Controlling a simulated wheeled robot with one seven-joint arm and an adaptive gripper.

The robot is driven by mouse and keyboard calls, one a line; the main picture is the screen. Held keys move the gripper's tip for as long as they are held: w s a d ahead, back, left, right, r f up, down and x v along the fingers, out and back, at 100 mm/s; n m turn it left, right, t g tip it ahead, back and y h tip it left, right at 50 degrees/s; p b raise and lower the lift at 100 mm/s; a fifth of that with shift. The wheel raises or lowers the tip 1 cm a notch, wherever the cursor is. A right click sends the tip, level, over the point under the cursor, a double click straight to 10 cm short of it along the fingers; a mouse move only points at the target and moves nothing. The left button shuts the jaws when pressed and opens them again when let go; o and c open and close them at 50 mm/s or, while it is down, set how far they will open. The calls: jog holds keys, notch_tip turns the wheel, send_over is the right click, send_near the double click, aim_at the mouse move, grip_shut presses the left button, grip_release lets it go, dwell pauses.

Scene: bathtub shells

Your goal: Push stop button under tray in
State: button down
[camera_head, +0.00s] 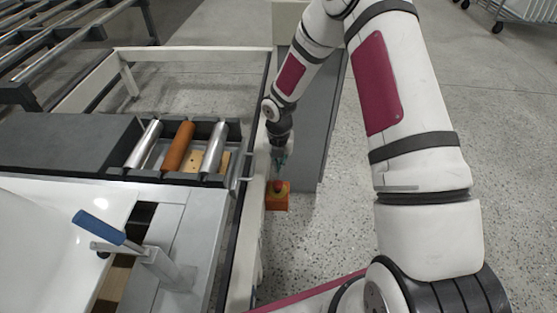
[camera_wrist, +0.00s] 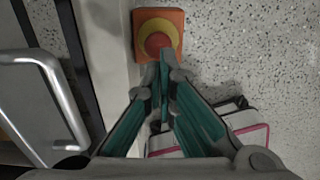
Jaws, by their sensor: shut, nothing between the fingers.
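The stop button is a red round cap on a yellow ring in an orange box (camera_head: 277,201), fixed to the side of the light frame beside the tray. In the wrist view the stop button (camera_wrist: 157,40) shows near the top middle, with the red cap facing the camera. My gripper (camera_head: 279,165) is just above the box in the head view. In the wrist view my gripper (camera_wrist: 164,56) is shut and empty, with its fingertips together at the lower edge of the red cap. I cannot tell whether they touch it. The tray (camera_head: 231,150) holds several rollers, silver and orange-brown.
A metal handle (camera_wrist: 58,85) stands left of the fingers. A blue-handled lever (camera_head: 99,227) and a white tub shell (camera_head: 40,235) are at the lower left. A grey cabinet (camera_head: 312,150) stands behind my gripper. Speckled floor is open to the right.

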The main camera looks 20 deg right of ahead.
aim_at(279, 183)
jog(key=shift+f+b, duration=1.1)
jog(key=shift+f, duration=2)
